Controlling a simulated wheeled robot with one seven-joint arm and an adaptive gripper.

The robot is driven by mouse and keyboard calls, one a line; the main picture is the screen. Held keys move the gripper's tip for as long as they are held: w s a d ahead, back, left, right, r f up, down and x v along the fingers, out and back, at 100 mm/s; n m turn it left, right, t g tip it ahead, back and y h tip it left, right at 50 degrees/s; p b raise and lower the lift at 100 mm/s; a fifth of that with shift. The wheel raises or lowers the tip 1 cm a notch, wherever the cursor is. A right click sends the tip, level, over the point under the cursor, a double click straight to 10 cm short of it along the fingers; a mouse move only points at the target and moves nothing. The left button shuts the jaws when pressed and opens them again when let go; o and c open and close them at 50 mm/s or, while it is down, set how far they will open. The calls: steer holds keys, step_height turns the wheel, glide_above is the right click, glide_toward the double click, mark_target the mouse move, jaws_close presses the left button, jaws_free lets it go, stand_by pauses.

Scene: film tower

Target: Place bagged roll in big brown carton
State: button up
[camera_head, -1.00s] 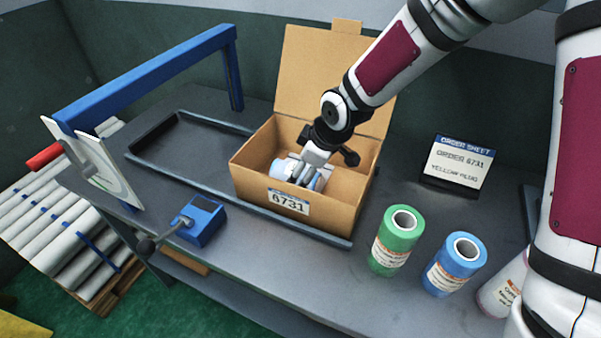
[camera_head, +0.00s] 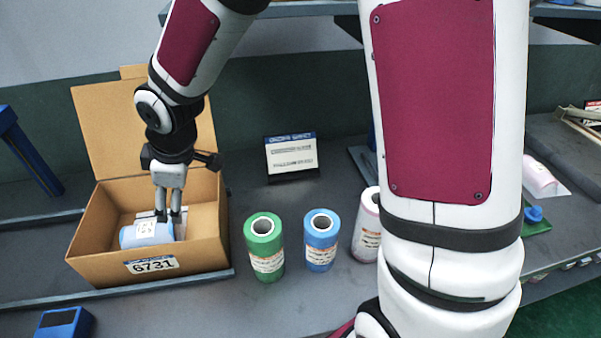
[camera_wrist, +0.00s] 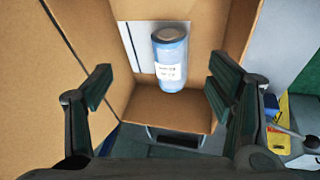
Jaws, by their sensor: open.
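The bagged roll, a blue roll (camera_head: 147,234) with a white label, lies on its side inside the big brown carton (camera_head: 206,256). The carton's lid stands up at the back and its front tag reads 6731. The wrist view shows the whole roll (camera_wrist: 170,58) beside a carton wall (camera_wrist: 90,20). My gripper (camera_head: 168,215) is inside the carton's opening, close above and behind the roll in the head view. Its fingers (camera_wrist: 160,88) are spread wide and empty in the wrist view, with the roll between them in the picture but apart from both.
A green roll (camera_head: 265,247), a blue roll (camera_head: 320,240) and a pale roll (camera_head: 367,228) stand right of the carton. An order sheet (camera_head: 291,155) stands behind them. A blue device (camera_head: 65,322) is at front left. A white sheet (camera_wrist: 130,45) lies in the carton.

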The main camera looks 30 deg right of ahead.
steer(key=s+d+r+m+h, duration=0.2)
steer(key=s+d+r+m, duration=0.2)
steer(key=s+d+r, duration=0.3)
steer(key=s+d+r+m, duration=0.4)
steer(key=s, duration=0.4)
steer(key=s+d+r+m+t, duration=0.1)
steer(key=s+d+r+m, duration=0.3)
steer(key=s, duration=0.4)
steer(key=shift+s+d+m, duration=0.4)
steer(key=shift+d+m, duration=0.1)
steer(key=shift+d, duration=0.15)
steer(key=shift+c, duration=0.5)
